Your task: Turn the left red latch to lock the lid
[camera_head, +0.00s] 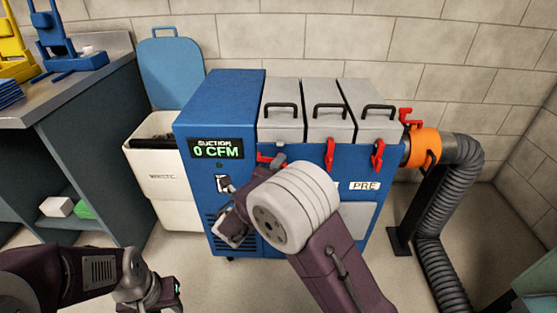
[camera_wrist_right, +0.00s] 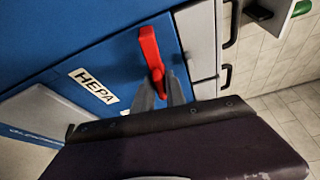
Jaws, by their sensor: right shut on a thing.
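The left red latch (camera_head: 268,159) is on the blue filter unit's (camera_head: 222,105) front, below the left grey lid (camera_head: 282,122). It lies close to sideways, and my arm hides part of it. My right gripper (camera_wrist_right: 167,92) is shut on the latch's end; the latch also shows in the right wrist view (camera_wrist_right: 150,50). The left lid is down, with a black handle on top. The middle red latch (camera_head: 329,156) and right red latch (camera_head: 377,154) hang downward. My left gripper (camera_head: 155,294) is low at the left, away from the unit; its jaw opening is unclear.
A white waste bin (camera_head: 158,180) with a raised blue lid stands left of the unit. A grey bench (camera_head: 80,90) is at the far left. An orange collar (camera_head: 424,148) joins a grey duct (camera_head: 440,220) at the right. Open floor lies in front.

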